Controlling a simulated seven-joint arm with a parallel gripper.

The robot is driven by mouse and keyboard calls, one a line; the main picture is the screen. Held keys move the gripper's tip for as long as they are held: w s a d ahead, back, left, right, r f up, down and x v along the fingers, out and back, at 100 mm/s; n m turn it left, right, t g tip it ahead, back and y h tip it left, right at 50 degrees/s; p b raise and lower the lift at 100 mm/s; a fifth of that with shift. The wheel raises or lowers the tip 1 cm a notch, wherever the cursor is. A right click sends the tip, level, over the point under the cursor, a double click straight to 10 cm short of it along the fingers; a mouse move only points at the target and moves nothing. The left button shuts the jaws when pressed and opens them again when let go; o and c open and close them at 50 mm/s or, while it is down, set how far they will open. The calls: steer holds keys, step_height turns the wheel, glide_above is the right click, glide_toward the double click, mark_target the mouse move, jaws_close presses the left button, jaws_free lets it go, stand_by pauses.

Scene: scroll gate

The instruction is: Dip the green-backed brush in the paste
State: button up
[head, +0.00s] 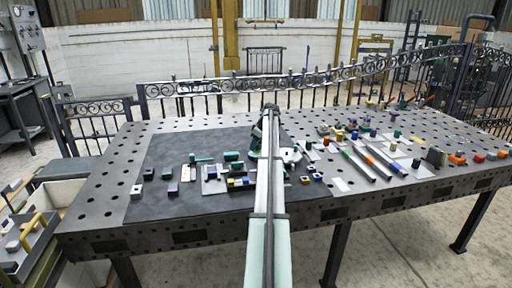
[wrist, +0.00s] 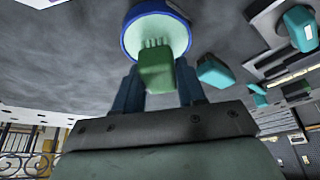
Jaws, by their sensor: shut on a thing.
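In the wrist view my gripper (wrist: 160,85) is shut on the green-backed brush (wrist: 158,75), with one dark blue finger on each side of its green block. The pale bristles point away from my gripper toward the paste (wrist: 150,28), a pale green disc inside a round blue-rimmed pot (wrist: 129,42). The bristle tips overlap the paste in this view; I cannot tell whether they touch it. In the head view my arm covers the middle of the table, and I cannot make out the gripper, brush or pot there.
Teal pieces (wrist: 215,72) lie close to the right of the brush in the wrist view. In the head view, small blocks and tools crowd the perforated metal table (head: 105,185), including long bars (head: 380,155) at right. The dark mat (head: 150,210) is clearer at front left.

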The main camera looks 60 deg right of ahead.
steer(key=shift+r, duration=2.9)
